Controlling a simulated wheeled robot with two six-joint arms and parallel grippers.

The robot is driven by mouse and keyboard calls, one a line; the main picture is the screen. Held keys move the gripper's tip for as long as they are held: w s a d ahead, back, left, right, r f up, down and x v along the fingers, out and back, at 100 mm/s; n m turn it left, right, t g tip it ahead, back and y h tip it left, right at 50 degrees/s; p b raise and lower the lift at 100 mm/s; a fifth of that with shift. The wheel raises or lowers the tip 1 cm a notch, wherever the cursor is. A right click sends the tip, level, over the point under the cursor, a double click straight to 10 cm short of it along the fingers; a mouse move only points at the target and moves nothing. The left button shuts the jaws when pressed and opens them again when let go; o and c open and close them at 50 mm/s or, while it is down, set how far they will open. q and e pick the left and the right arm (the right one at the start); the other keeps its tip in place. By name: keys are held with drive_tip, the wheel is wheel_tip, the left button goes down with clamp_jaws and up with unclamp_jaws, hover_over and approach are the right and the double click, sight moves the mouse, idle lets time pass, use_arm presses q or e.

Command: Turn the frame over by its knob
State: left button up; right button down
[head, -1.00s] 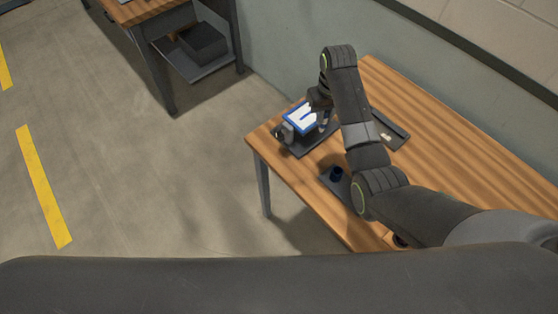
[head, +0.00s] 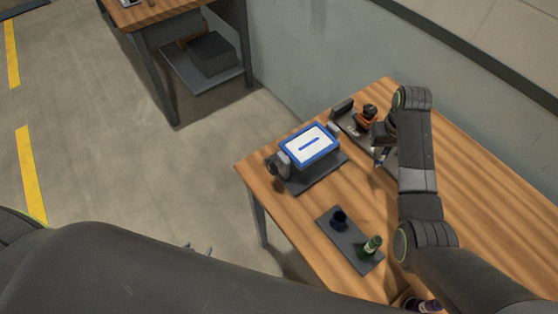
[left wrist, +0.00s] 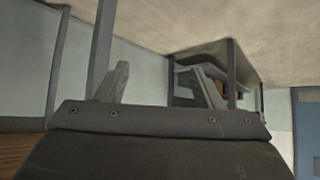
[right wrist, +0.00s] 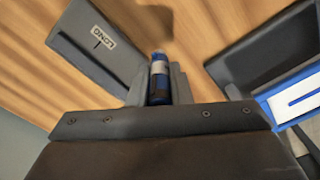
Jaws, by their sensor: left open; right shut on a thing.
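The frame (head: 322,136) has a blue rim and a white face with one blue bar. It sits tilted between two posts on a dark stand (head: 318,177). A dark round part, probably the knob (head: 272,164), is at its left end. Part of the frame shows in the right wrist view (right wrist: 292,106). My right gripper (head: 383,148) is to the right of the frame, apart from it. In the right wrist view it is shut on a blue, grey and black roller (right wrist: 159,72). My left gripper (head: 199,249) is open and empty, off the table's left side; its spread fingers show in the left wrist view (left wrist: 163,85).
A dark tray (right wrist: 100,50) labelled LONG lies near the right gripper. A second table stands at the back left.

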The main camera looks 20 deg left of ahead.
drive_tip(key=shift+w+d+f, duration=0.1)
drive_tip(key=shift+d, duration=0.05)
use_arm(q)
drive_tip(key=w+d+r+m+t+h, duration=0.1)
drive_tip(key=w+d+r+t+h, duration=0.15)
drive_tip(key=w+r, duration=0.4)
drive_tip(key=w+d+r+m+t+h, duration=0.1)
drive_tip(key=w+d+r+t+h, duration=0.15)
drive_tip(key=r, duration=0.65)
drive_tip(key=m+h, duration=0.4)
drive_tip(key=h, duration=0.3)
approach(269, 169)
drive_tip(key=v, duration=0.3)
use_arm(e)
drive_tip(key=shift+f, duration=0.1)
use_arm(q)
drive_tip(key=b+x, duration=0.1)
drive_tip(key=x, duration=1.1)
use_arm(e)
drive_tip(key=shift+f, duration=0.6)
